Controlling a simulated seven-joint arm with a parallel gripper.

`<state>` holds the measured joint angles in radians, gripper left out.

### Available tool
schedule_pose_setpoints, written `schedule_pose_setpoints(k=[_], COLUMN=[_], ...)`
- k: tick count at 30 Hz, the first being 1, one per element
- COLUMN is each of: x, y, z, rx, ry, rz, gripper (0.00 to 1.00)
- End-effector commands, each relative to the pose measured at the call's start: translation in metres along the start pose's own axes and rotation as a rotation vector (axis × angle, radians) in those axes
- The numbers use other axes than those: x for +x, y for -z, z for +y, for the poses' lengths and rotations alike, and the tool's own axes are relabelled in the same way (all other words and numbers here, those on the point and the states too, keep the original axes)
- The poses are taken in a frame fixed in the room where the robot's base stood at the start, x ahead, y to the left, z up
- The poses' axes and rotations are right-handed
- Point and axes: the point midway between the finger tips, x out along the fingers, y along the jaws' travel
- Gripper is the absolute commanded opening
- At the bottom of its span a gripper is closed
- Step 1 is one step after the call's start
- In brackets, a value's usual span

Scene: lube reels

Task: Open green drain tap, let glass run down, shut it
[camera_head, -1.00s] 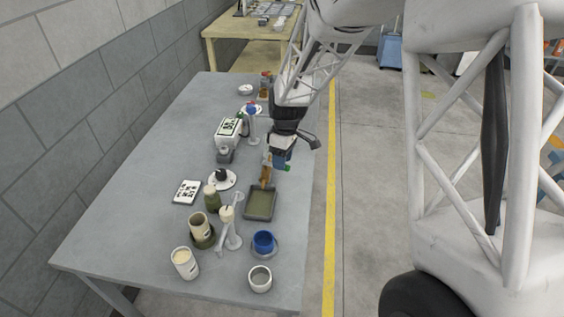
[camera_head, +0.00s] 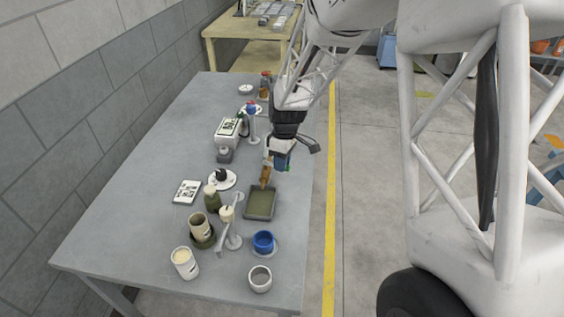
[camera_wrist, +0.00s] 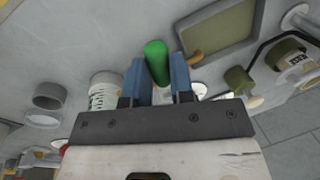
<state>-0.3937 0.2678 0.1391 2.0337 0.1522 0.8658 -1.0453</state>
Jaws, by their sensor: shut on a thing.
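The green tap handle (camera_wrist: 157,62) is a rounded bar between the two blue fingers of my gripper (camera_wrist: 159,78) in the wrist view. My gripper is shut on it. In the head view my gripper (camera_head: 281,160) is at the table's right side and hides most of the handle. A brass-coloured spout (camera_head: 265,176) shows just below and left of the fingers. A shallow dark tray (camera_head: 261,216) with an olive surface lies beneath it; this tray also shows in the wrist view (camera_wrist: 225,35). I cannot make out the sight glass or its level.
A blue cup (camera_head: 263,242), a grey-white cup (camera_head: 260,279) and a cream-topped can (camera_head: 184,263) stand near the front. A white stand (camera_head: 234,240) and olive containers (camera_head: 212,198) are left of the tray. The table's right edge is close to my gripper.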

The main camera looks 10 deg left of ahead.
Motion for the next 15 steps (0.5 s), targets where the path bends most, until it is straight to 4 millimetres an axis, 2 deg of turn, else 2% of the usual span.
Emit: schedule_pose_setpoints(k=[5,15], x=[0.000,-0.002], y=[0.001,0.003], z=[0.002,0.013], rx=[-0.035,-0.232], ry=[0.000,0.000], rz=[-0.007,-0.046], gripper=[0.00,0.00])
